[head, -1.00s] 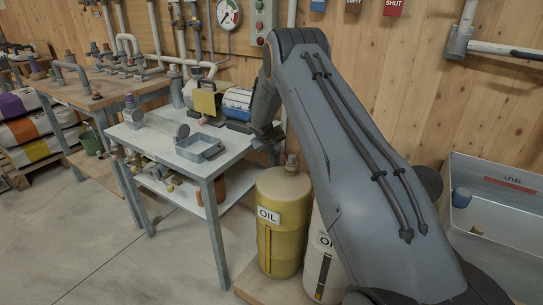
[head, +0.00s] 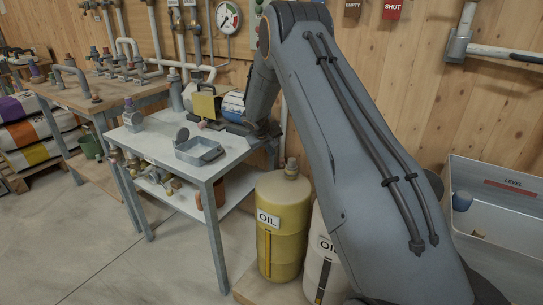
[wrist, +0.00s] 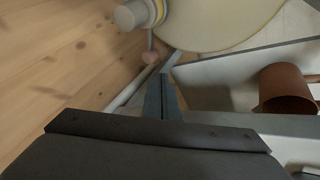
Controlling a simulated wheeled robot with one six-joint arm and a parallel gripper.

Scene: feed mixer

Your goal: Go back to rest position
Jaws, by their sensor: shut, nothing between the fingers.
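My arm rises from the lower right of the head view and bends down at the elbow to the right end of the grey work table (head: 232,163). My gripper (wrist: 165,93) shows in the wrist view as a narrow pair of fingers closed together, with nothing between them. It points past the table's edge toward the yellow oil drum (head: 281,215); the drum's rounded yellow body also fills the top of the wrist view (wrist: 215,22). In the head view the fingertips are too small and dark to make out.
The table holds an open metal tin (head: 200,150) and a yellow-fronted item (head: 204,106). A white oil drum (head: 320,262) stands close beside my arm. A grey bin (head: 500,215) is at right. A brown pot (wrist: 287,88) sits on the lower shelf.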

